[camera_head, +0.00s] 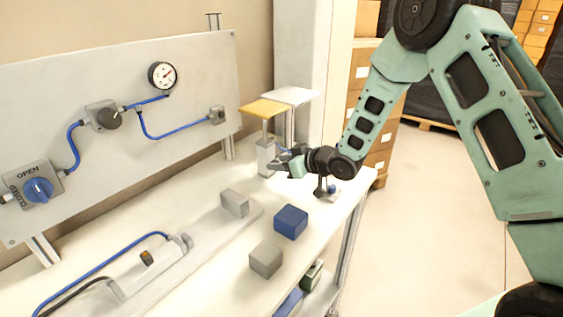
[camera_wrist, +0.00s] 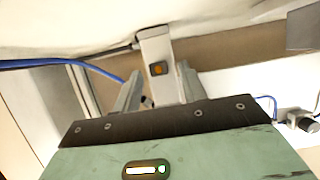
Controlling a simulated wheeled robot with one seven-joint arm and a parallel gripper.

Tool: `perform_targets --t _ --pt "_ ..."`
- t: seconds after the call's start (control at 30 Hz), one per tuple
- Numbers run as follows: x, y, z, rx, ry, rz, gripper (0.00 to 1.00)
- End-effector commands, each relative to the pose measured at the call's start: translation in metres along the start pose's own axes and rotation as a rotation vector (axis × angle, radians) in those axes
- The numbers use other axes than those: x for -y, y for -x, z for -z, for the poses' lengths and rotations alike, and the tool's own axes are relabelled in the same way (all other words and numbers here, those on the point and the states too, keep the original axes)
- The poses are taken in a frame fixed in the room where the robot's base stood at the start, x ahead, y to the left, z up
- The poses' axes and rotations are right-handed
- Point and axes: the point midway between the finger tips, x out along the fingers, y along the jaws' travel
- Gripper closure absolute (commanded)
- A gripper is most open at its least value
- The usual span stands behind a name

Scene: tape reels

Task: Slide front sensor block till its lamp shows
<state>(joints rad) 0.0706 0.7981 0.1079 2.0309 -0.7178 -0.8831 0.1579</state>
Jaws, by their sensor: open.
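The cylinder (camera_head: 135,277) lies on the pale bench at the lower left in the head view, with a blue hose and a dark cable at it. I cannot make out a lit lamp.
A grey block (camera_head: 235,203), a blue block (camera_head: 291,221) and another grey block (camera_head: 266,260) stand on the bench right of the cylinder. A post with an orange top (camera_head: 266,108) stands close to my gripper. A panel (camera_head: 200,80) with a gauge and valves stands behind.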

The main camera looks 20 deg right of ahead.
Motion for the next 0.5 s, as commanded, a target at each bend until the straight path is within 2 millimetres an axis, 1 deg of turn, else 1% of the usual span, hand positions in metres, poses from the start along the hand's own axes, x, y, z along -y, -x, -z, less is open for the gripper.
perform_targets --t 0.13,0.17,0.2,0.3,0.43,0.5 --pt "0.0001 0.0001 -0.0001 0.000 0.000 0.000 0.58" --pt "0.0000 0.0001 -0.0001 0.000 0.000 0.000 0.64" --pt "0.0000 0.0001 -0.0001 0.000 0.000 0.000 0.75" --pt "0.0000 0.0002 -0.0001 0.000 0.000 0.000 1.00" --pt "0.0000 0.0006 0.0007 0.000 0.000 0.000 1.00" --pt "-0.0001 0.0025 0.0056 0.000 0.000 0.000 1.00"
